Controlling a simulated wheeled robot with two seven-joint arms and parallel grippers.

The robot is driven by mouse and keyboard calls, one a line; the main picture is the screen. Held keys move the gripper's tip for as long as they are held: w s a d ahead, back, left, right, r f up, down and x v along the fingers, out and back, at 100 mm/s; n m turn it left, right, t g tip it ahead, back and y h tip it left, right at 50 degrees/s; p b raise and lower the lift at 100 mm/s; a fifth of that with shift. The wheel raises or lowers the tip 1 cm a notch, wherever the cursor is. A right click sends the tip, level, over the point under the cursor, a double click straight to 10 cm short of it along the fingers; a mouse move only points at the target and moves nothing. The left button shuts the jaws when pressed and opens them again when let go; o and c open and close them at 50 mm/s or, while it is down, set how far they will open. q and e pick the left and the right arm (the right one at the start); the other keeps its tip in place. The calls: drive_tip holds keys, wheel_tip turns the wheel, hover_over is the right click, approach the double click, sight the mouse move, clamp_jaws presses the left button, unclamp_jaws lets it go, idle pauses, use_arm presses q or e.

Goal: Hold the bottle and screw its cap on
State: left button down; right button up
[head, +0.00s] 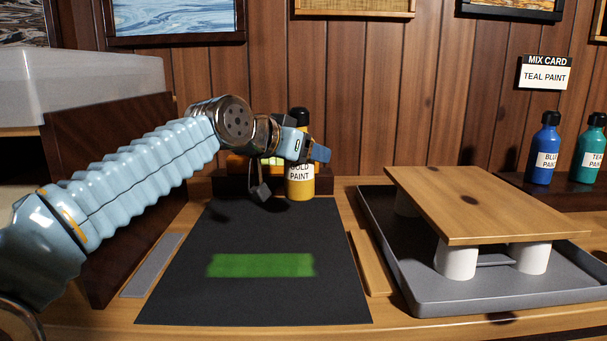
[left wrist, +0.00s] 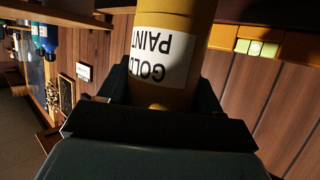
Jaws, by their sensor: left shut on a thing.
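The gold paint bottle (head: 300,186) is yellow with a white label and a black top (head: 299,116). It is upright near the back edge of the dark mat. Whether its base touches the mat is hard to tell. My left gripper (head: 303,149) is shut around the bottle's upper part, hiding some of it. In the left wrist view the gold bottle (left wrist: 172,60) sits between the fingers, with its label upside down. I cannot see whether the black top is seated fully. My right gripper is not in view.
The dark mat (head: 200,300) carries a green strip (head: 262,265). At right a grey tray (head: 420,300) holds a wooden board (head: 480,200) on white supports. Blue (head: 545,150) and teal (head: 591,150) paint bottles stand on a back-right ledge. A dark wooden panel (head: 110,200) stands at left.

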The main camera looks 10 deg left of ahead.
use_arm(q)
drive_tip(key=f, duration=0.1)
drive_tip(key=w+f, duration=0.1)
drive_tip(key=f, duration=0.3)
drive_tip(key=shift+w+a+b, duration=0.25)
drive_tip(key=shift+a+b, duration=0.05)
drive_tip(key=shift+b, duration=0.05)
drive_tip(key=shift+r, duration=0.1)
drive_tip(key=c, duration=0.6)
unclamp_jaws()
drive_tip(key=shift+f, duration=0.3)
drive_tip(key=shift+c, duration=0.2)
drive_tip(key=o, duration=0.5)
drive_tip(key=shift+r, duration=0.1)
drive_tip(key=shift+c, duration=0.2)
